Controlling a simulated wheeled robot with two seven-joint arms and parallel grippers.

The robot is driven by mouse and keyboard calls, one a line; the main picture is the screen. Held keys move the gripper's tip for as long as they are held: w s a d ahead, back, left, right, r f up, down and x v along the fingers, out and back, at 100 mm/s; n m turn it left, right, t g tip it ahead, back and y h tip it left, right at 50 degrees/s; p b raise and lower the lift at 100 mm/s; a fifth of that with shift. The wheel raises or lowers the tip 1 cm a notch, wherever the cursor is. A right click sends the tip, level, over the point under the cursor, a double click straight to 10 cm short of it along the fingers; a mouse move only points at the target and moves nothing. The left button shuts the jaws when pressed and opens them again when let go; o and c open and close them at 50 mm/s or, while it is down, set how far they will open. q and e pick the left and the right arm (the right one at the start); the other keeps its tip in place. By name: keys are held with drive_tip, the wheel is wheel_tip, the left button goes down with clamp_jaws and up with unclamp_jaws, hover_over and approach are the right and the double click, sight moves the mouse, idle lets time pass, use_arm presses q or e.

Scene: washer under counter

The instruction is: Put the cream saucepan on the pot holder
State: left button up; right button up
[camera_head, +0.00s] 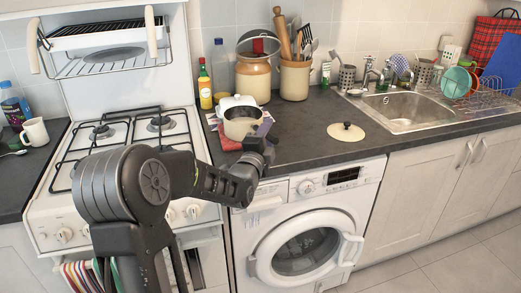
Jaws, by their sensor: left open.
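The cream saucepan (242,126) stands upright and without a lid on the counter beside the stove. My right gripper is not in view.
The stove (128,140) is left. Counter around the lid is clear.

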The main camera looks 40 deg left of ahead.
use_arm(q)
drive_tip(key=b+v, duration=0.1)
drive_tip(key=v, duration=0.8)
drive_tip(key=shift+s, duration=0.1)
idle(0.4)
drive_tip(key=d+f+n+g+h, duration=0.2)
drive_tip(key=d+f, duration=0.4)
drive_tip(key=f, duration=0.4)
drive_tip(key=s+d+f+n+g+h, duration=0.1)
drive_tip(key=d+f+n+g+h, duration=0.2)
drive_tip(key=d+f, duration=0.55)
drive_tip(key=d+f+n+g+h, duration=0.2)
drive_tip(key=d+f, duration=0.3)
drive_tip(key=f, duration=0.7)
drive_tip(key=s+d+f+n+g+h, duration=0.1)
drive_tip(key=s+d+f+n+g, duration=0.2)
drive_tip(key=s+d+f+g, duration=0.2)
drive_tip(key=s+d+f+n+g+h, duration=0.2)
drive_tip(key=s+d+f+n+g, duration=0.2)
drive_tip(key=s+d+f, duration=0.8)
drive_tip(key=s+d+g, duration=0.1)
drive_tip(key=s, duration=0.6)
drive_tip(key=shift+s+d+f, duration=0.15)
drive_tip(key=shift+s+f, duration=0.05)
drive_tip(key=shift+f, duration=0.1)
drive_tip(key=shift+r, duration=0.1)
